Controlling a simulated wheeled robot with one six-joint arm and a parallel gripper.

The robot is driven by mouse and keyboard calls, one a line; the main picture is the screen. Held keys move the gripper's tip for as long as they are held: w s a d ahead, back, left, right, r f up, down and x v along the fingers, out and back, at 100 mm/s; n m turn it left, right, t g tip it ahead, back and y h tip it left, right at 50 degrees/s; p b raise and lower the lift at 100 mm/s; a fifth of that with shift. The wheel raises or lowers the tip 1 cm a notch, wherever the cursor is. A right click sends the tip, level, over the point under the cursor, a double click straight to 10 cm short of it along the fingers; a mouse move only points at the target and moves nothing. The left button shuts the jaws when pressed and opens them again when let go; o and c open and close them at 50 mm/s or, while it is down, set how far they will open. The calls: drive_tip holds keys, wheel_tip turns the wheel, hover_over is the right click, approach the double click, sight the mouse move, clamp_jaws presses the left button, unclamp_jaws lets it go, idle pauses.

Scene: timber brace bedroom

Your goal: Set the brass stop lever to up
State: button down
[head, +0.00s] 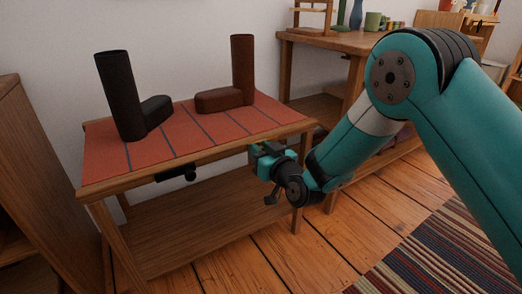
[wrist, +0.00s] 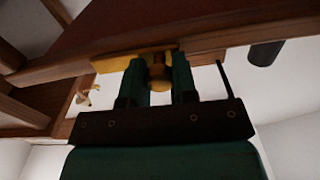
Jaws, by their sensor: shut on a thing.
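The brass stop lever (wrist: 120,62) shows in the wrist view as a yellow bar along the underside of the table's wooden edge, with a round brass knob (wrist: 158,76) at its right part. My gripper (wrist: 159,78) has its two teal fingers on either side of this knob and is shut on it. In the head view my gripper (head: 262,156) is at the front right edge of the small table (head: 215,165). There the lever is hidden behind my gripper. I cannot tell whether the lever points up or down.
A black boot-shaped thing (head: 122,98) and a brown one (head: 240,75) stand on the red striped cloth (head: 195,122). A dark cylinder (head: 176,173) hangs under the table's front edge. A wooden desk (head: 335,42) stands behind right. The floor (head: 245,260) in front is clear.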

wheel_tip(320, 180, up, 2)
drive_tip(key=m+p, duration=0.2)
drive_tip(key=shift+w+d+m, duration=0.15)
drive_tip(key=shift+m, duration=0.25)
drive_tip(key=m+p, duration=0.1)
drive_tip(key=r+m+p, duration=0.1)
drive_tip(key=shift+w+d+r+m, duration=0.15)
drive_tip(key=shift+d+m, duration=0.15)
drive_tip(key=shift+m, duration=0.1)
drive_tip(key=w+d+r+m+p, duration=0.3)
drive_tip(key=m+p, duration=0.3)
drive_tip(key=m, duration=0.6)
drive_tip(key=shift+w+d, duration=0.15)
drive_tip(key=shift+d, duration=0.75)
drive_tip(key=shift+d+f, duration=0.1)
drive_tip(key=c, duration=0.9)
unclamp_jaws()
